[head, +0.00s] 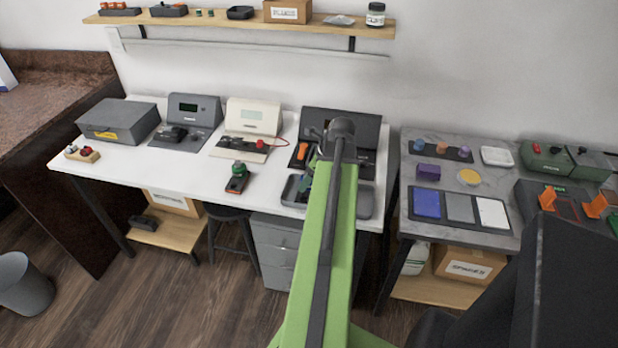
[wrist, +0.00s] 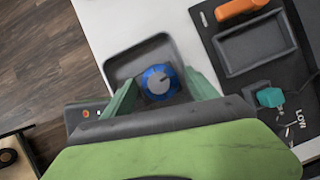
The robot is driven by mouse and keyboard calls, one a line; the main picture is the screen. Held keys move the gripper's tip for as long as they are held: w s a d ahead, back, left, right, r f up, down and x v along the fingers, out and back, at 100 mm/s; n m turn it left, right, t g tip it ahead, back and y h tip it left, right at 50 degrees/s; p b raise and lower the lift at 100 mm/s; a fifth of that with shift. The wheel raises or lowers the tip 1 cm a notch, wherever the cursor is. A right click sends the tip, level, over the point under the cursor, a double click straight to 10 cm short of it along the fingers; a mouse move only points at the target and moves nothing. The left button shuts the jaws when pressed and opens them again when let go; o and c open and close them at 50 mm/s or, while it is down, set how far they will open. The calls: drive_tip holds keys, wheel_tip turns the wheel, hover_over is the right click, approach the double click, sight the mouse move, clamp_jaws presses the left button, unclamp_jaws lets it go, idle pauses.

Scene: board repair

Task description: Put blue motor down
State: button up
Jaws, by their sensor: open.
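The blue motor (wrist: 160,82), round with a grey top, shows in the wrist view inside a shallow grey tray (wrist: 122,70). My gripper (wrist: 160,76) is open, its green fingers on either side of the motor, with a gap visible at least on the right. My wrist hides the near part of the tray. In the head view, my green arm covers the middle of the tray (head: 360,204) on the white table, and the motor cannot be made out clearly.
In the wrist view, a black mat right of the tray holds an orange tool (wrist: 238,8), a rectangular dish (wrist: 254,48) and a teal part (wrist: 270,97).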

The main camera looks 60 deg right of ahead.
drive_tip(key=p+v, duration=1)
drive_tip(key=v, duration=0.1)
drive_tip(key=shift+r, duration=0.35)
drive_tip(key=shift+s, duration=0.15)
drive_tip(key=w+a+f+n+g+y, duration=0.1)
drive_tip(key=w+a+f+n+g, duration=0.15)
drive_tip(key=w+a+n, duration=1.75)
drive_tip(key=w+a+n+g, duration=0.1)
drive_tip(key=w+a+n, duration=0.2)
drive_tip(key=a+n, duration=0.4)
drive_tip(key=w+a+n+g+h, duration=0.1)
drive_tip(key=w+a+n, duration=0.2)
drive_tip(key=a, duration=2.2)
drive_tip(key=n, duration=0.4)
drive_tip(key=shift+w+a+r+n+h, duration=0.2)
drive_tip(key=shift+a+n+h, duration=0.1)
drive_tip(key=shift+a+n, duration=0.1)
